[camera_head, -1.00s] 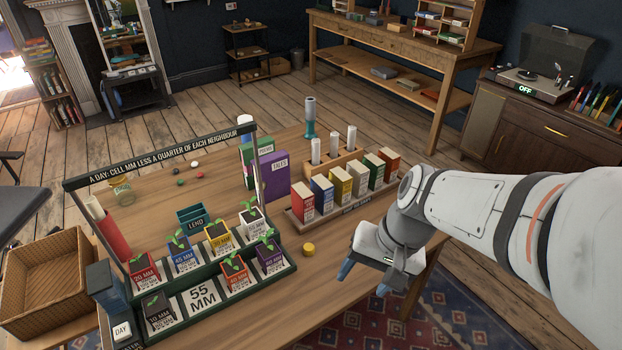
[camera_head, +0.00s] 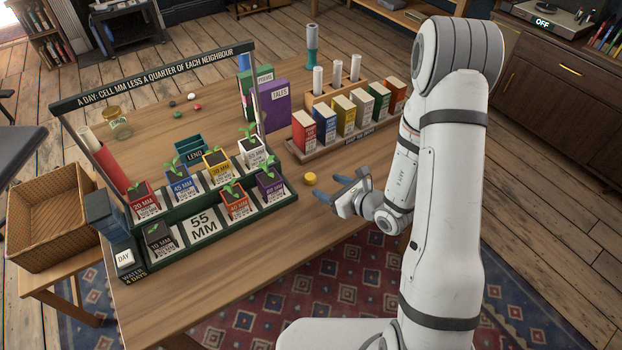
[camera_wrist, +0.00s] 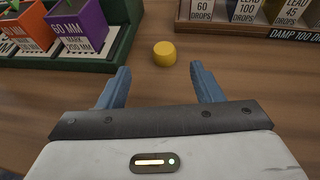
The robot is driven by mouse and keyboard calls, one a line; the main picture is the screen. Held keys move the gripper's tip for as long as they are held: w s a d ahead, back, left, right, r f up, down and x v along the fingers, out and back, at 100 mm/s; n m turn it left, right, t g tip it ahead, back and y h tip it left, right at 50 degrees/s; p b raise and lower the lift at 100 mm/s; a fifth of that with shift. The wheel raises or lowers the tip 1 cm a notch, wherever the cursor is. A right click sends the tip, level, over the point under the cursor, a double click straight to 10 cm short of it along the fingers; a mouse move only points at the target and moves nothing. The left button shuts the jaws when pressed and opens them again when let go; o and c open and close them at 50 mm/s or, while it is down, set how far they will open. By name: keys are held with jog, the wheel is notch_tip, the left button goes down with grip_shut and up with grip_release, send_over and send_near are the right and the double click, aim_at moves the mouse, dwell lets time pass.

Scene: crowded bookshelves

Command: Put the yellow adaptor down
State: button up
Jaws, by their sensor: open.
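The yellow adaptor (camera_head: 310,179) is a small round-edged piece on the wooden table, between the plant stand and the rack of coloured boxes. It also shows in the wrist view (camera_wrist: 164,54), just beyond the fingertips and roughly centred between them. My gripper (camera_head: 325,187) has blue fingers and is open and empty, close to the adaptor on its right side in the head view. In the wrist view my gripper (camera_wrist: 160,78) has its two fingers spread well apart, with bare table between them. The fingers do not appear to touch the adaptor.
The green plant stand (camera_head: 285,200) holds several potted seedlings left of the adaptor. A wooden rack (camera_head: 318,154) with coloured boxes stands behind it. Purple and green books (camera_head: 276,108) stand upright farther back. The table's front edge lies close to my gripper.

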aim_at(313, 178)
jog(key=x, duration=0.5)
jog(key=p+x, duration=0.1)
jog(key=x, duration=0.1)
jog(key=shift+w+d+f, duration=0.1)
jog(key=shift+w+f, duration=0.25)
jog(key=shift+f, duration=0.15)
jog(key=shift+c, duration=0.2)
jog(key=c, duration=1.1)
jog(key=shift+o, duration=0.2)
jog(key=shift+r, duration=0.15)
